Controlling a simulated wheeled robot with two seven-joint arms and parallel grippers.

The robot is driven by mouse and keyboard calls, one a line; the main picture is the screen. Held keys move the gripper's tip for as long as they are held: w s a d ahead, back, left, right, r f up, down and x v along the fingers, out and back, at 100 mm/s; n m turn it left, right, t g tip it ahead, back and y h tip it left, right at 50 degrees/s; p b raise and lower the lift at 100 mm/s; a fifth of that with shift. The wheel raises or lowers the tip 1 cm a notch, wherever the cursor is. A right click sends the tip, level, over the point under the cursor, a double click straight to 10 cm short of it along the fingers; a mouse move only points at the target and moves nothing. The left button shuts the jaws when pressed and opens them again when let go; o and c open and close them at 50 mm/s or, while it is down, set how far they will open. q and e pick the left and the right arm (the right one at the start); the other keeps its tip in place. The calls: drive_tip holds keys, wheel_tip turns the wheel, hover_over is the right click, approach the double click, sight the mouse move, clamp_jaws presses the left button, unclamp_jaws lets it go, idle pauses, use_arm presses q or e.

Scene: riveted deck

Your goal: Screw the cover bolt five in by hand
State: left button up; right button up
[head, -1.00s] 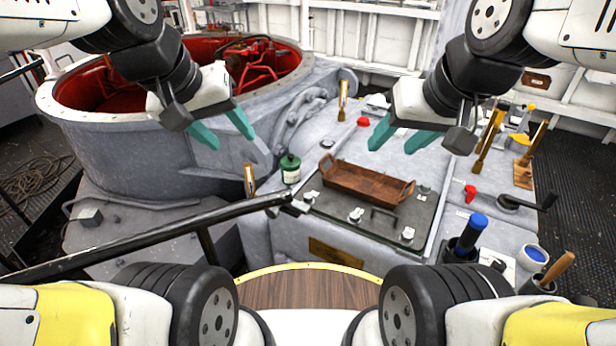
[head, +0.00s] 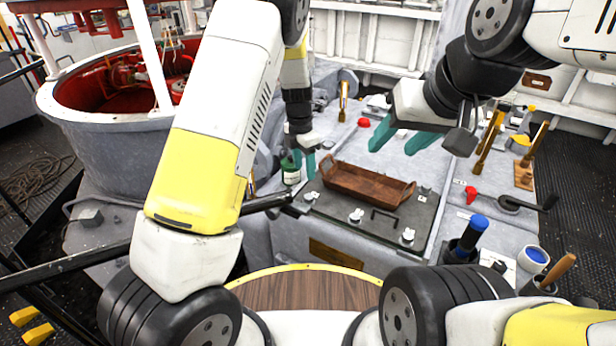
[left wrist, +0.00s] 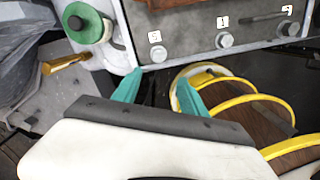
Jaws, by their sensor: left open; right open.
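The dark cover plate (head: 385,222) carries silver bolts along its near edge. The bolt at its left corner (head: 310,196) has a tag that appears to read 5; in the left wrist view this bolt five (left wrist: 158,53) sits on the plate just beyond my fingertips. My left gripper (head: 304,168) is open and empty above the plate's left side, its teal fingers apart; it also shows in the left wrist view (left wrist: 158,76). The fingers do not touch the bolt. My right gripper (head: 392,148) is open and empty above the deck behind the tray.
A wooden tray (head: 360,185) lies on the cover plate. A green-topped can (head: 291,170) stands close to my left gripper. A black rail (head: 110,245) crosses at left. A blue-handled tool (head: 472,232) and a red knob (head: 470,193) are at right.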

use_arm(q)
drive_tip(key=n, duration=0.2)
hover_over(308, 197)
drive_tip(key=shift+y, duration=0.4)
wheel_tip(308, 197, down, 4)
drive_tip(key=shift+f, duration=0.25)
wheel_tip(308, 197, down, 8)
drive_tip(key=shift+r, duration=0.2)
drive_tip(key=shift+c, duration=0.4)
clamp_jaws()
